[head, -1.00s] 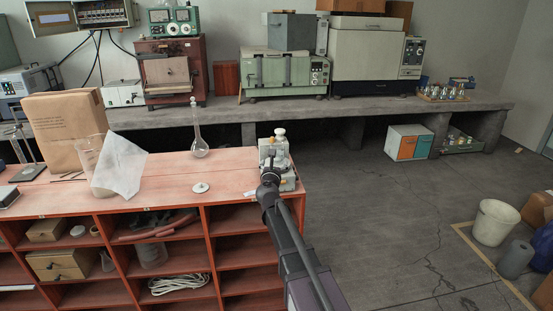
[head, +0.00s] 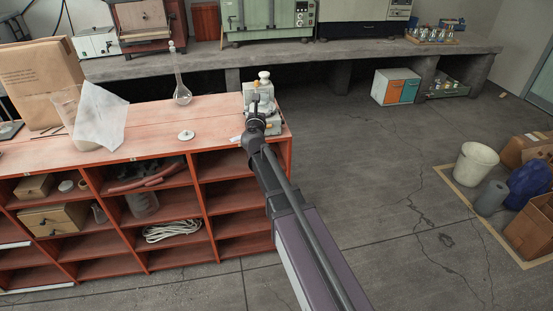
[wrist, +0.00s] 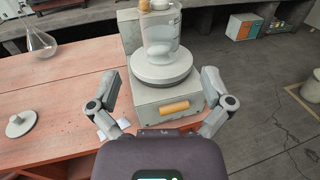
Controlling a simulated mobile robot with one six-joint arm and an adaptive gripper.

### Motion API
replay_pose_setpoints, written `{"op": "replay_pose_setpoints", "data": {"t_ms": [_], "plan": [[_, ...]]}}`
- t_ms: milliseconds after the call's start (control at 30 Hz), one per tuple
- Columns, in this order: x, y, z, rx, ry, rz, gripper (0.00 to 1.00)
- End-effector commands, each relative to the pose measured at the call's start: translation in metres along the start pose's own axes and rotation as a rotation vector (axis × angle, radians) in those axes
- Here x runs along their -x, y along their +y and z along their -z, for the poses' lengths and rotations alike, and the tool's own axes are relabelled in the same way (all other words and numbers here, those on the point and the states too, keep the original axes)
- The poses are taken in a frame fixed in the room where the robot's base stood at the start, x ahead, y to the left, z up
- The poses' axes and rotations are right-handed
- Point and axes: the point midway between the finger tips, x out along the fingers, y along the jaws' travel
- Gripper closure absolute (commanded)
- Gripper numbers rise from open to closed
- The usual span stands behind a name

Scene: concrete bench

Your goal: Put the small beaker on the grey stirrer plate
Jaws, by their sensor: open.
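The grey stirrer (wrist: 165,105), with a round light plate (wrist: 160,72) on top, stands at the right end of the red shelf unit; it also shows in the head view (head: 273,127), partly behind my arm. The small clear glass beaker (wrist: 161,35) stands upright and appears to rest on the round plate in the wrist view. My gripper (wrist: 160,84) is open and empty. Its two fingers are spread on either side of the stirrer's front, below the beaker and apart from it. In the head view my gripper (head: 256,104) hides much of the stirrer, and I cannot make out the beaker there.
A round-bottomed flask (head: 181,92) and a white disc (head: 186,135) stand left of the stirrer on the red top (head: 150,155). Open floor lies to the right, with a white bucket (head: 477,165).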

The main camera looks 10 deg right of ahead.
Motion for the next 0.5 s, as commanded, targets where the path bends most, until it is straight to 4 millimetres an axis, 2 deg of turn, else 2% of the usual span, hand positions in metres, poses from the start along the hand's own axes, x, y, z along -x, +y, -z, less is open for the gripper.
{"op": "replay_pose_setpoints", "data": {"t_ms": [133, 267, 367, 500], "plan": [[0.003, -0.008, 0.002, -0.059, 0.012, 0.026, 0.0], [0.011, -0.027, 0.009, -0.203, 0.04, 0.091, 0.0], [0.022, -0.049, 0.02, -0.381, 0.074, 0.176, 0.0], [0.045, -0.084, 0.043, -0.696, 0.13, 0.341, 0.0]]}}
